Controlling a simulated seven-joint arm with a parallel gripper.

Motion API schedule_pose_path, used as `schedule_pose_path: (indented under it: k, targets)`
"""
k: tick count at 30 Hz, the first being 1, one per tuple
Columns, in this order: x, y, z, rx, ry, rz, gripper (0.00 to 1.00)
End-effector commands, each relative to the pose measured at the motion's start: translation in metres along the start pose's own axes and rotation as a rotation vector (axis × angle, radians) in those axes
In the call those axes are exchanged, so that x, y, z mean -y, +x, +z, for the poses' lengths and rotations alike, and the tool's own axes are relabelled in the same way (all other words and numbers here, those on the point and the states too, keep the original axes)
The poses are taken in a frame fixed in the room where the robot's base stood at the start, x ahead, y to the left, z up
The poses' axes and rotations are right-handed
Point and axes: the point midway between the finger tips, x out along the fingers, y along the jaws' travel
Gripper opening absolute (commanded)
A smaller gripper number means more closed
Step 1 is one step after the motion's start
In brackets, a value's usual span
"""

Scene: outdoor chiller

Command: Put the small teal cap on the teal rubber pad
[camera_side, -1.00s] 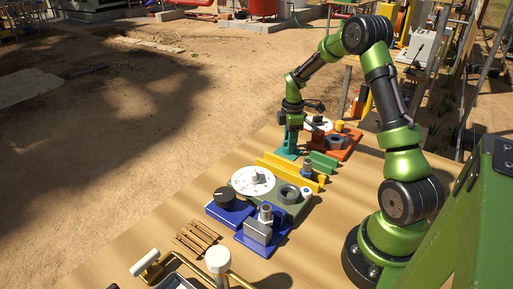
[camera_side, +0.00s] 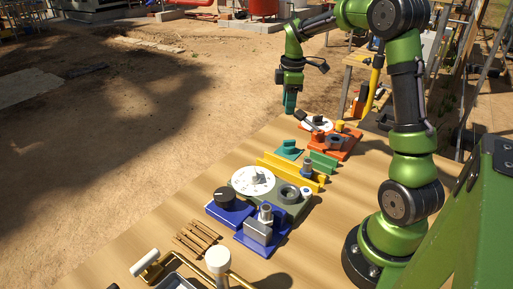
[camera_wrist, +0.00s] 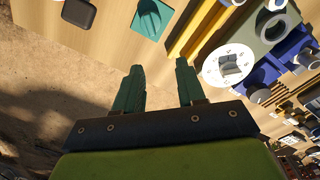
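The teal rubber pad (camera_side: 281,156) lies flat on the wooden table, beyond the yellow rail. The small teal cap (camera_side: 289,144) sits on top of it. In the wrist view, the pad (camera_wrist: 138,24) is at the top edge with the round cap (camera_wrist: 153,14) on it, partly cut off. My gripper (camera_side: 290,108) is raised above the table, well clear of the pad and cap. In the wrist view, its two green fingers (camera_wrist: 158,74) are spread apart with nothing between them.
A yellow rail (camera_side: 290,170) and a green block (camera_side: 322,161) are beside the pad. An orange fixture (camera_side: 346,148) stands behind to the right. Nearer are a white dial (camera_side: 252,180) and blue fixtures (camera_side: 228,212). A black rounded object (camera_wrist: 78,12) shows near the pad.

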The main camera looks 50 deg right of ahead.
Motion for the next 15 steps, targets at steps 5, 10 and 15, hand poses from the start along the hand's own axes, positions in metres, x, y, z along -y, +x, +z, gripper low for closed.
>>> schedule_pose_path:
  k: [5,10,15]
  targets:
    - [0.079,-0.053,-0.042,-0.128,0.244,0.099,0.39]
    - [0.163,-0.082,-0.059,-0.315,0.531,0.115,0.39]
    - [0.234,-0.089,-0.057,-0.500,0.794,0.039,0.39]
